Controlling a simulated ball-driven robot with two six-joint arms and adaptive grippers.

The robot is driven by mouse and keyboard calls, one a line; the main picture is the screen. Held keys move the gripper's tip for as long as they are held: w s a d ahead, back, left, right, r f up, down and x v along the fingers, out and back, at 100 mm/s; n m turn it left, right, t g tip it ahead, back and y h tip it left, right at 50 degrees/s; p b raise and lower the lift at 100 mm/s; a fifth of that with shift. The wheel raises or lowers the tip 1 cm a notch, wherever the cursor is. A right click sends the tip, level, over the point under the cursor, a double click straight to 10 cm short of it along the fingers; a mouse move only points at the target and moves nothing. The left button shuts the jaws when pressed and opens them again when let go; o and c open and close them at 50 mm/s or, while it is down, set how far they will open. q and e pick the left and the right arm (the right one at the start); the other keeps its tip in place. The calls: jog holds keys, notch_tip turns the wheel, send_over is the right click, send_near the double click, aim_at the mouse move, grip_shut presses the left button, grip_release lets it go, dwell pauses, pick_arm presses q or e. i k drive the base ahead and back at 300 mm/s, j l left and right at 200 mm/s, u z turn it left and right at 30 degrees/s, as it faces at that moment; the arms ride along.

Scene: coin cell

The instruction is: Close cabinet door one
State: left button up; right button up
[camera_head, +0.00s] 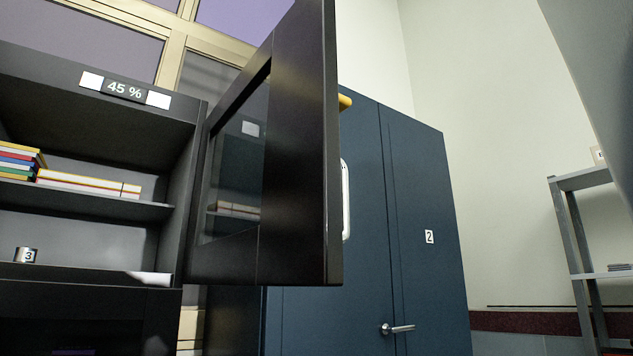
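A black cabinet (189,230) stands at the left with its front open. Its black door (297,160), with a glass pane (236,160), is swung wide open on the cabinet's right side and reaches toward me. A pale vertical handle (346,200) shows just past the door's free edge. I see no number one on this door. Neither of my grippers is in view.
A dark blue cabinet (425,180) marked 2 stands behind the door, with a lever handle (398,329). A grey shelf rack (580,230) stands at the right.

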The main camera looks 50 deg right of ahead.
aim_at(299, 237)
jog(key=k+l, duration=0.1)
jog(key=l, duration=0.3)
jog(key=k+l, duration=0.1)
jog(key=l, duration=0.3)
jog(key=k+l, duration=0.1)
jog(key=l, duration=0.3)
jog(key=k+l, duration=0.1)
jog(key=l, duration=0.3)
